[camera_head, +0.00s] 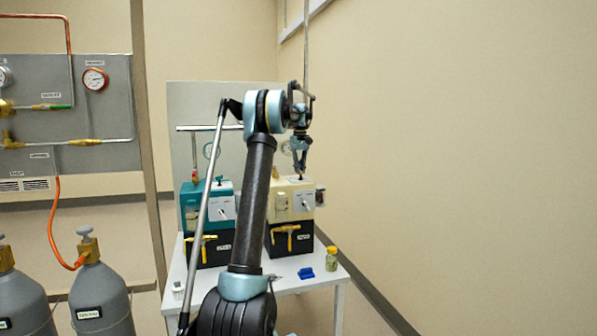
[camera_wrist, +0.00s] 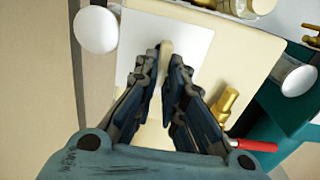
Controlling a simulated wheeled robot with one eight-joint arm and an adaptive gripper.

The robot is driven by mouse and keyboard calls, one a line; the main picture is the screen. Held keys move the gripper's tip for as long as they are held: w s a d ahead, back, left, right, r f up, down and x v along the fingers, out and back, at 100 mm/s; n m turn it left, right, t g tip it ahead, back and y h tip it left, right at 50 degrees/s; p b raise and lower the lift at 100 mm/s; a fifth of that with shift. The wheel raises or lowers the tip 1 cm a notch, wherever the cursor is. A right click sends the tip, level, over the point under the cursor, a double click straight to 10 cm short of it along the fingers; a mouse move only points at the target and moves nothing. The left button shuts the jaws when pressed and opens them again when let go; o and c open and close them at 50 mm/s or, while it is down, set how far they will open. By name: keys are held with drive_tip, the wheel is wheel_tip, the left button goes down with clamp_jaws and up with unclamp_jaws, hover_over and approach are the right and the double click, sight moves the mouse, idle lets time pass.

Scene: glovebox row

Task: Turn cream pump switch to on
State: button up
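The cream pump (camera_head: 281,199) stands on a black base on the white table, right of a teal pump. A light panel with a small grey lever (camera_head: 305,204) is on its front; the lever's setting is too small to read. My gripper (camera_head: 301,172) points down just above the cream pump's top. In the wrist view, my gripper's fingers (camera_wrist: 167,62) are close together over a white plate (camera_wrist: 196,48) on the cream top. A small pale upright piece (camera_wrist: 166,47) shows at the fingertips. I cannot tell whether they grip it or only flank it.
The teal pump (camera_head: 221,202) stands close on the left. A brass fitting (camera_wrist: 226,102) and red handle (camera_wrist: 257,145) lie near my fingers. A jar (camera_head: 331,259) and blue item (camera_head: 306,273) are on the table (camera_head: 335,280). Grey cylinders (camera_head: 101,297) stand at left.

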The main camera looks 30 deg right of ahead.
drive_tip(key=o, duration=0.4)
drive_tip(key=shift+o, duration=0.2)
wheel_tip(320, 180, up, 12)
idle(0.5)
drive_tip(key=shift+a, duration=0.1)
